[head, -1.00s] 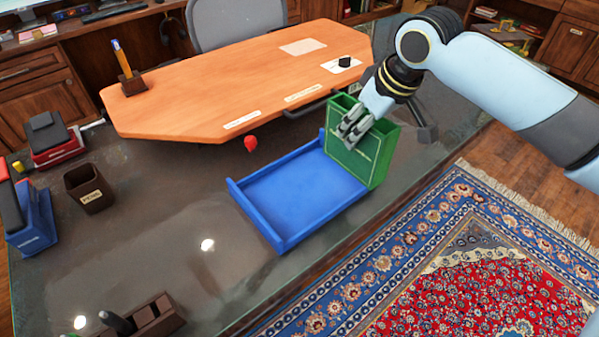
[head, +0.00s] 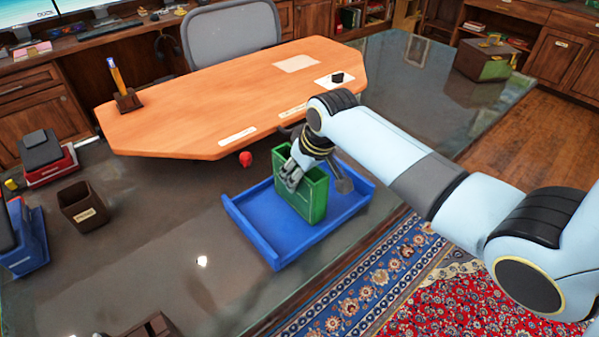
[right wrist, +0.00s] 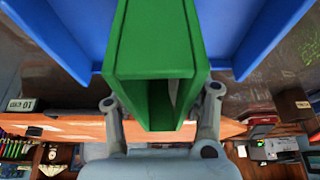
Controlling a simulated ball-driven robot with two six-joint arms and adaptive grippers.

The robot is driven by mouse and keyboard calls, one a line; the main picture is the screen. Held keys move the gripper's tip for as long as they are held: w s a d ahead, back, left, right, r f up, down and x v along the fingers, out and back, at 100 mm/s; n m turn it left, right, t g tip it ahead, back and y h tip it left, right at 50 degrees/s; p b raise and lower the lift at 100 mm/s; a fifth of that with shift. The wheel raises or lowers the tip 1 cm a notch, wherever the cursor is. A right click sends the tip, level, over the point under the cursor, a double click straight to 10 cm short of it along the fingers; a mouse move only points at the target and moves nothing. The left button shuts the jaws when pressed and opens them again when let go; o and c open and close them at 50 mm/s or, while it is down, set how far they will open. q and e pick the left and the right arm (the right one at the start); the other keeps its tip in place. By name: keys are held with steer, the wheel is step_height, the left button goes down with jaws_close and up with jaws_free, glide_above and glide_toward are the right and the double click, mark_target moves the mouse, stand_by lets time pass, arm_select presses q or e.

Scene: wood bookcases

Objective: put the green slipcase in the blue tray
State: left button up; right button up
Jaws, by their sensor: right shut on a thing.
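The green slipcase (head: 316,195) stands upright within the outline of the blue tray (head: 262,232), between its raised ends. I cannot tell whether its bottom touches the tray floor. My right gripper (head: 292,177) is shut on the upper edge of the slipcase. In the right wrist view the slipcase (right wrist: 150,40) is between the two fingers of the gripper (right wrist: 162,104), with its open end toward me and the blue tray (right wrist: 255,35) behind it. My left gripper is not in view.
An orange desk top (head: 215,90) lies behind the tray, with a red knob-like object (head: 246,159) by its near edge. A brown cup (head: 83,206) and a blue object (head: 25,240) stand at left. The dark glossy table left of the tray is mostly clear.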

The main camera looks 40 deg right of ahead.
steer(key=o, duration=1.3)
steer(key=shift+c, duration=0.2)
steer(key=p+v, duration=0.1)
steer(key=v, duration=1.1)
